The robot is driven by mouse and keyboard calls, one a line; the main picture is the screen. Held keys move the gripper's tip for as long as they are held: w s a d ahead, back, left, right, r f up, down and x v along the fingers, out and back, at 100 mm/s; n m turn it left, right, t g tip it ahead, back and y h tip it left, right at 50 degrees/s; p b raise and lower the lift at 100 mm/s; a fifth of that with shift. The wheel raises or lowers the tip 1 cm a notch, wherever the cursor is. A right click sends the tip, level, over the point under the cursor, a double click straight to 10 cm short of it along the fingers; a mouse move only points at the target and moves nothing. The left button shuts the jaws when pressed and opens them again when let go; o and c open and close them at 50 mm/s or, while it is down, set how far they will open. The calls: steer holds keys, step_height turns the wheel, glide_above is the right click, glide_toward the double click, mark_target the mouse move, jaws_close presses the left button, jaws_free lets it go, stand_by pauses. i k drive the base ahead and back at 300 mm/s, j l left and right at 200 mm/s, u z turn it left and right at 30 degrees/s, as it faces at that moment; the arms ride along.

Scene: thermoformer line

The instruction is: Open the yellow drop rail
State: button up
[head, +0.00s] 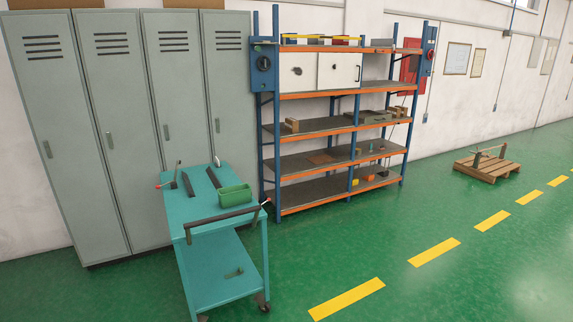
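A thin yellow rail (346,38) runs level along the front of the top shelf of the blue and orange rack (330,91), on its left half. It looks like the yellow drop rail and lies across in front of several small grey and brown items. It is small at this distance, so its ends and any catch cannot be made out. My gripper is not in view.
A teal trolley (215,290) with a green bin (235,195) stands in front of the grey lockers (105,130), left of the rack. White sliding doors (338,69) sit below the top shelf. A wooden pallet (487,169) lies far right. Green floor before the rack is clear.

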mark_target(284, 36)
steer(key=i+l+z, duration=0.3)
steer(key=i, duration=1.05)
steer(key=i+j+z, duration=0.15)
steer(key=i+z, duration=0.2)
steer(key=i, duration=1)
steer(key=i+j, duration=0.2)
steer(key=i, duration=0.25)
steer(key=i+j, duration=0.2)
steer(key=i, duration=0.25)
steer(key=i+j, duration=0.15)
steer(key=i, duration=0.3)
steer(key=i+j, duration=0.2)
steer(key=i, duration=0.25)
steer(key=i+j, duration=0.2)
steer(key=i, duration=0.3)
steer(key=j+u, duration=0.05)
